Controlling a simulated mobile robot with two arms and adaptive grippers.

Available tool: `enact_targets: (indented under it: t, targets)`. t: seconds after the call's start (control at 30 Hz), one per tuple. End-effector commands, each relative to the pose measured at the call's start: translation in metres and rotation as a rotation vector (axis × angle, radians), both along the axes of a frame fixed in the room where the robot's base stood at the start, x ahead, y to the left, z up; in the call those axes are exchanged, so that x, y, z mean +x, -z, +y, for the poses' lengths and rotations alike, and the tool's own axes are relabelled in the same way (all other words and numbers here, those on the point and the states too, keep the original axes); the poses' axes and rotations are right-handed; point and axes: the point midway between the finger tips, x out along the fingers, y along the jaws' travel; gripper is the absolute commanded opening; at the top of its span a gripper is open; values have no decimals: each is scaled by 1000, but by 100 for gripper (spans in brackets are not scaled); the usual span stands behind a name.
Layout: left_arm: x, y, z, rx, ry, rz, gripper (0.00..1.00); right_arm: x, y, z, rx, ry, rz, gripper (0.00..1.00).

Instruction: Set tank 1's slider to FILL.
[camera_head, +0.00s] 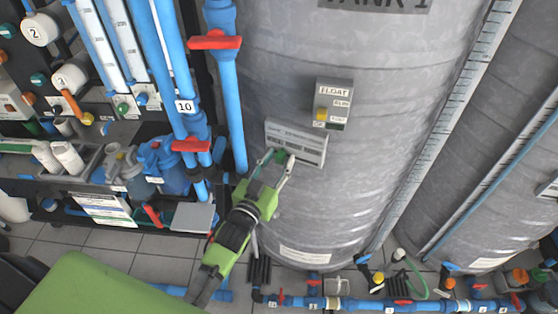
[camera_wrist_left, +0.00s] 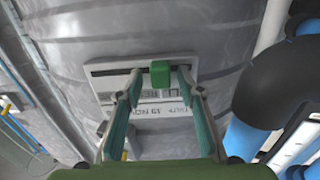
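Tank 1 (camera_head: 350,210) is a large grey ribbed cylinder in the middle of the head view, with its name plate cut off at the top. A light slider panel (camera_head: 305,146) is on its front. The green slider knob (camera_head: 280,154) sits toward the panel's left end; in the left wrist view the knob (camera_wrist_left: 160,74) is right of the slot's middle. My left gripper (camera_head: 273,159) is open at the panel, its fingers on either side of the knob, with gaps visible in the wrist view (camera_wrist_left: 160,82). My right gripper is out of view.
A FLOAT box (camera_head: 333,103) with a yellow knob is above right of the panel. Blue pipes with red valve handles (camera_head: 215,43) stand close left. A sight scale (camera_head: 440,125) runs down the tank's right side. Pipes (camera_head: 400,304) cross below.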

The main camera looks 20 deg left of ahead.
Motion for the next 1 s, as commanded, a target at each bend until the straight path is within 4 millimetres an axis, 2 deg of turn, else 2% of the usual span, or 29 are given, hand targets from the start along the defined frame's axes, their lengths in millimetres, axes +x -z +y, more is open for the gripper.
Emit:
enact_targets:
  t: [0.2, 0.33, 0.8, 1.0]
  targets:
    - [-1, 0, 0, 0, 0, 0, 35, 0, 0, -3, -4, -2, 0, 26]
    - [-10, 1, 0, 0, 0, 2, 35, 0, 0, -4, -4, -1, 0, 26]
    - [-97, 1, 7, 0, 0, 3, 35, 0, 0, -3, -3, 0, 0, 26]
    - [-117, 0, 8, -1, 0, 0, 35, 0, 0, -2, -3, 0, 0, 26]
